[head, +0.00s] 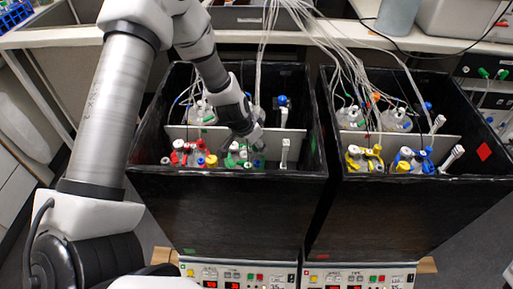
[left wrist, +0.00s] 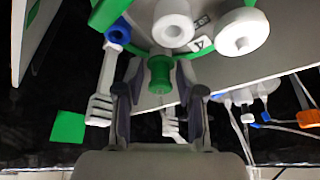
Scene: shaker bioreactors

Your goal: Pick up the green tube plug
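The green tube plug (left wrist: 160,72) shows in the left wrist view, a small green spool-shaped piece beside a white cap on a green-rimmed vessel lid. My left gripper (left wrist: 160,80) is open, with one dark finger on each side of the plug and a slim gap visible on both sides. In the head view my left gripper (head: 249,138) reaches down into the left black box, over the green-fitted bottle (head: 236,160). The gripper hides part of that bottle, and I cannot pick out the plug there. My right gripper is not in view.
The left black box (head: 225,205) also holds a red-fitted bottle (head: 187,152) and a white upright probe (head: 284,153). The right black box (head: 410,213) holds yellow- and blue-fitted bottles. Thin tubes (head: 262,55) hang into both boxes.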

